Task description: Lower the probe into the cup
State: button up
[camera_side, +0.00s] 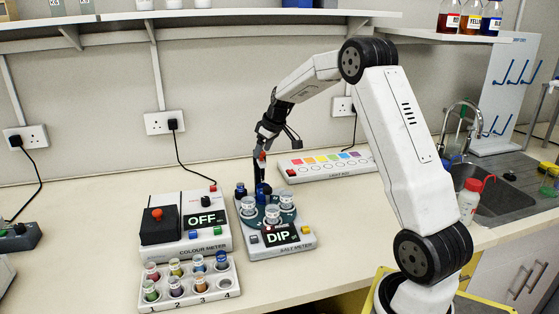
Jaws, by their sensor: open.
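The salt meter (266,251) stands on the bench and its screen reads DIP. Several clear cups, one of them a front cup (272,214), stand on its round dark green platform. A dark blue part (262,194), which looks like the probe or its holder, rises at the back of the platform. A second small blue part (240,190) stands to its left. My gripper (258,178) points down just above and behind the cups, close to the dark blue part. Its jaws are open; their tips merge with the dark parts, so I cannot tell whether they touch.
The colour meter (205,245), its screen reading OFF, stands just left of the salt meter. A white rack (215,290) of coloured vials is in front. A light box (330,165) lies behind to the right. Bare bench lies right of the salt meter.

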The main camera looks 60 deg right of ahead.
jog(key=shift+w+f, duration=0.1)
jog(key=shift+f, duration=0.15)
grip_shut()
dwell(1.4)
